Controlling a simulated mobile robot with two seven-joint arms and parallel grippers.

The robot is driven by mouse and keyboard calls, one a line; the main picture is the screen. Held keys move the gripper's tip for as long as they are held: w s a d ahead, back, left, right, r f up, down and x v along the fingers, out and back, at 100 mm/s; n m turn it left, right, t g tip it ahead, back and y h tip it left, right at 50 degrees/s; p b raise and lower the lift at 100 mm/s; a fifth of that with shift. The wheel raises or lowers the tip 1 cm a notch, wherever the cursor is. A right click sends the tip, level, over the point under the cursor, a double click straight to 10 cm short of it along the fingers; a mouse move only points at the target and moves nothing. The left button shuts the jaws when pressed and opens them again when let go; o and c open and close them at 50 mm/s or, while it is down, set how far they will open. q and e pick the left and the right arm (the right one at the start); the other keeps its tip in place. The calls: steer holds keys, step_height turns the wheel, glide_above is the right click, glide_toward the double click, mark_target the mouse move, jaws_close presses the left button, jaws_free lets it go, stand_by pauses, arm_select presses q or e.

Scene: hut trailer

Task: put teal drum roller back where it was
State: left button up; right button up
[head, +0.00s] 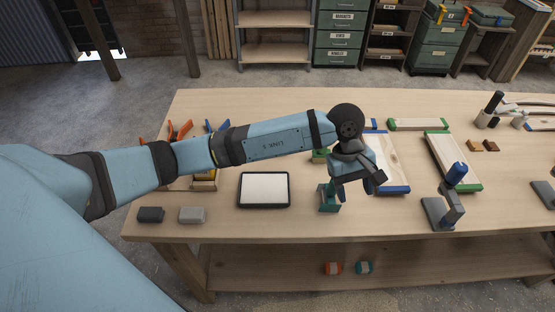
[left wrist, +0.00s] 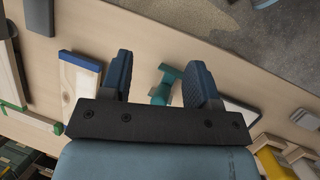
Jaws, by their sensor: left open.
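A small teal piece, which appears to be the teal drum roller (head: 329,197), stands near the front edge of the workbench, right of a black-framed white pad. I cannot tell whether the fingers touch the roller. My right gripper is not in view.
The white pad (head: 264,189), a dark block (head: 150,214) and a grey block (head: 192,214) lie to the left. A blue-topped grey stand (head: 440,212) is to the right. Boards with blue and green edges lie behind.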

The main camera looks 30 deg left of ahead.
arm_select(q)
steer(key=s+d+r+n+h, duration=0.3)
steer(key=s+d+n+h, duration=0.5)
steer(key=d+n+h, duration=0.3)
steer(key=a+f+m+t+y, duration=0.35)
steer(key=a+m+t, duration=0.45)
steer(key=m, duration=1)
steer(key=a+f+m+t+y, duration=0.3)
steer(key=a+f+m+t, duration=0.25)
steer(key=m+t, duration=0.85)
steer(key=s+a+f+n+g+y+p, duration=0.1)
steer(key=s+a+f+n+g+y, duration=0.1)
steer(key=s+a+f+n+g, duration=0.2)
steer(key=s+a+f+n+g+y+p, duration=0.1)
steer(key=s+a+f+n+g+y, duration=0.2)
steer(key=s+f+n+g, duration=0.2)
step_height(320, 180, down, 2)
steer(key=s, duration=0.3)
steer(key=shift+a+f+y, duration=0.25)
steer(key=shift+a+y, duration=0.1)
